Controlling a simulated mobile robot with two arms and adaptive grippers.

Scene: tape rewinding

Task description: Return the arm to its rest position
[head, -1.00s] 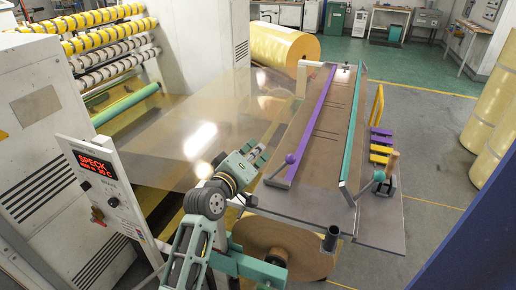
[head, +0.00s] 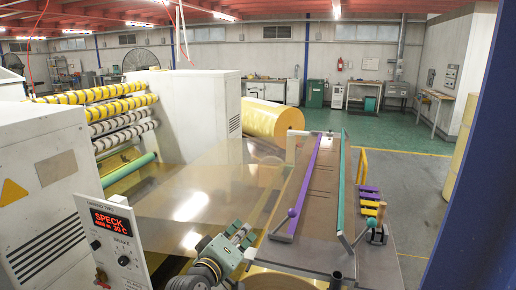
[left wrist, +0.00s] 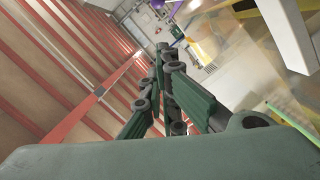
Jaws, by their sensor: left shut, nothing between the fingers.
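My left arm comes in at the bottom of the head view, and its green and grey gripper (head: 244,234) is over the clear film, just left of the near end of the table. The gripper is shut with nothing in it. In the left wrist view its dark green fingers (left wrist: 161,50) come together, with no object between them. The film and the red roof beams lie beyond. My right gripper is in neither view.
The brown table (head: 325,190) has a purple bar (head: 306,185) and a green bar (head: 341,185). A white control panel (head: 112,240) with a red display stands at left, by rollers of yellow tape (head: 100,108). A large yellow roll (head: 270,122) lies behind. Open floor is at right.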

